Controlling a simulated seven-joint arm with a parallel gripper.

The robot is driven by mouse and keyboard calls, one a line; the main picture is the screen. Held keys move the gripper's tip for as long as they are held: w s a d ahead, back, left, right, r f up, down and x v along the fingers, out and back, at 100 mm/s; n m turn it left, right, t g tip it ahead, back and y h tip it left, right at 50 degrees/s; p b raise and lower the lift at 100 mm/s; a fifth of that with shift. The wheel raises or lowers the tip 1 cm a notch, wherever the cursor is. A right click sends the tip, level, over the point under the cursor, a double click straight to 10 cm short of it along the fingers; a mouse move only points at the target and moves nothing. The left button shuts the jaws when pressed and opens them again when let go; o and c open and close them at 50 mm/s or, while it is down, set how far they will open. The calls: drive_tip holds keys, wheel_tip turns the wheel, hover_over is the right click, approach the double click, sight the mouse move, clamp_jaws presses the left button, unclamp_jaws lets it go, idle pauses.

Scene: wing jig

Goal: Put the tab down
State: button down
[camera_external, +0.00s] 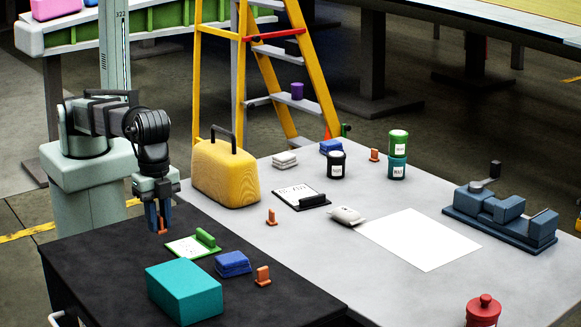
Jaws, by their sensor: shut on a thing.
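My gripper (158,218) points down over the left part of the black work surface (95,240). It is shut on a small orange tab (162,231), whose lower end shows below the fingers. The rest of that tab is hidden by the fingers. The held tab is beside the green clipboard (190,248), to its upper left. I cannot tell how far it is above the surface. Similar orange tabs stand near the front (262,277), on the grey table (271,217) and at the back (375,155).
A teal box (184,292) and folded blue cloth (233,263) lie in front. A yellow case (225,174) stands right of my arm. The grey table holds a black clipboard (301,196), white sheet (422,240), cans (397,167) and blue vise (500,215). The black surface's left side looks clear.

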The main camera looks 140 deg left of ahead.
sight(158, 215)
drive_tip(key=shift+f, duration=4.4)
drive_tip(key=shift+f, duration=0.1)
drive_tip(key=c, duration=0.9)
unclamp_jaws()
drive_tip(key=shift+c, duration=0.2)
wheel_tip(158, 215, up, 12)
drive_tip(key=shift+r, duration=0.1)
